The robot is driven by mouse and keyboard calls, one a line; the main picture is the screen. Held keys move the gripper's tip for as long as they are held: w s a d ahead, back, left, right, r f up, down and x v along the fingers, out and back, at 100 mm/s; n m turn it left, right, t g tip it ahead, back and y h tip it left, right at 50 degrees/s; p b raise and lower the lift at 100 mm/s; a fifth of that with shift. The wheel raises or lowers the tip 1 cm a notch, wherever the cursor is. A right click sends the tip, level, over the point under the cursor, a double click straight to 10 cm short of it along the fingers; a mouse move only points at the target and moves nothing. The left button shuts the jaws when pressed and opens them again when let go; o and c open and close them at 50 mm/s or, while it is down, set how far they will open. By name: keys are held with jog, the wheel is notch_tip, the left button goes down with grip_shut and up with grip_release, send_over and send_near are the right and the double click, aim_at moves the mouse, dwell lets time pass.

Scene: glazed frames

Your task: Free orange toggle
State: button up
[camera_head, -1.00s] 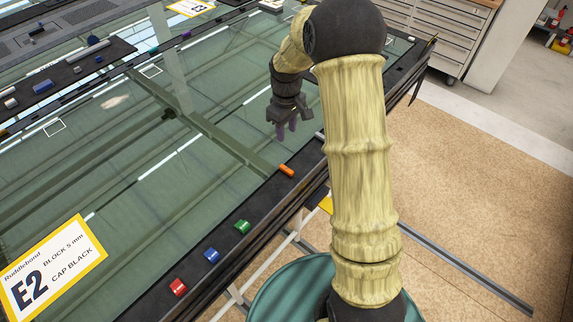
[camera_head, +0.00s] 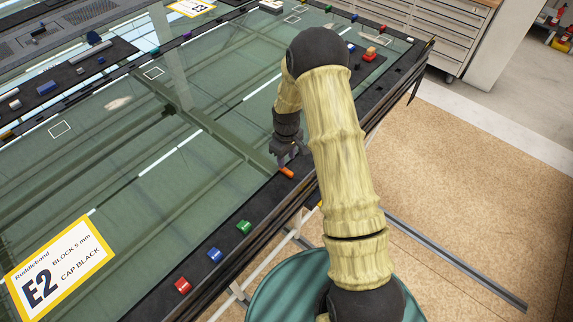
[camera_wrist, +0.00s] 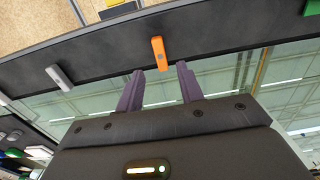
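The orange toggle (camera_head: 286,172) lies on the black edge strip of the glazed frame in the head view. In the wrist view the orange toggle (camera_wrist: 157,48) stands out from the dark strip, ahead of the fingers and roughly between their lines. My gripper (camera_head: 284,155) is close beside it on the glass side. In the wrist view my gripper (camera_wrist: 161,78) has two purple fingers spread apart with nothing between them. The toggle appears just beyond the fingertips, apart from them.
Along the same strip sit a green toggle (camera_head: 244,227), a blue one (camera_head: 215,255) and a red one (camera_head: 183,285). A grey toggle (camera_wrist: 59,77) is on the strip in the wrist view. The glass pane (camera_head: 140,190) is mostly clear.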

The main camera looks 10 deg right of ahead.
aim_at(287, 170)
jog(key=shift+f+p, duration=0.95)
jog(key=shift+f, duration=1.95)
jog(key=shift+c, duration=0.5)
grip_shut()
